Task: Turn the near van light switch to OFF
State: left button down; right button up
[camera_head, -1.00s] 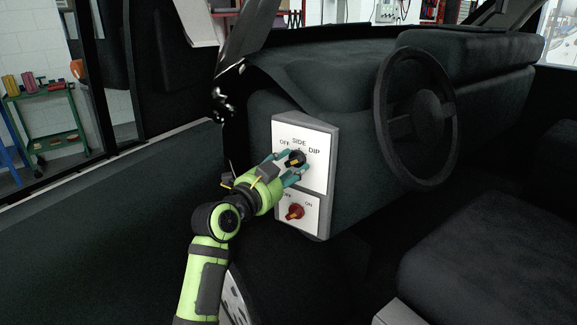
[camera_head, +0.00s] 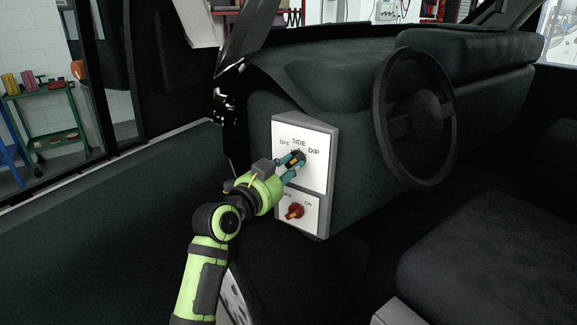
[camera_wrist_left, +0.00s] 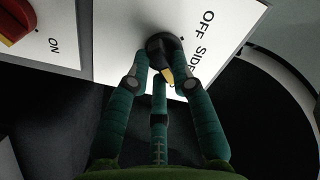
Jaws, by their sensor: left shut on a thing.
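The near van light switch is a black rotary knob (camera_head: 298,158) on a white panel (camera_head: 318,170) marked OFF, SIDE and DIP, left of the steering wheel. My left gripper (camera_head: 291,163) is at the knob, its teal fingers closed around it. In the left wrist view the black knob (camera_wrist_left: 164,46) sits between the fingertips, with a yellow pointer mark partly showing. The fingers hide much of the knob, so I cannot tell exactly which label it points at. My right gripper is not in view.
A red knob (camera_head: 295,211) with an ON label sits on a lower white panel just below. The steering wheel (camera_head: 414,117) stands to the right, and a dark seat (camera_head: 480,235) is at lower right. A green trolley (camera_head: 45,120) stands outside at the left.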

pick_arm(q)
jog(key=n+p, duration=0.2)
jog(key=n, duration=0.3)
jog(key=shift+r+n, duration=0.15)
jog(key=shift+n, duration=0.15)
jog(key=n+p, duration=0.2)
jog(key=n, duration=0.2)
jog(key=shift+r+p, duration=0.1)
jog(key=shift+p, duration=0.2)
jog(key=n+p, duration=0.2)
jog(key=n, duration=0.3)
jog(key=shift+n+p, duration=0.35)
jog(key=shift+n, duration=0.05)
jog(key=n+p, duration=0.1)
jog(key=n, duration=0.3)
jog(key=shift+p, duration=0.4)
jog(key=shift+n, duration=0.3)
jog(key=c, duration=1.1)
grip_release()
jog(key=shift+o, duration=0.2)
jog(key=shift+r, duration=0.1)
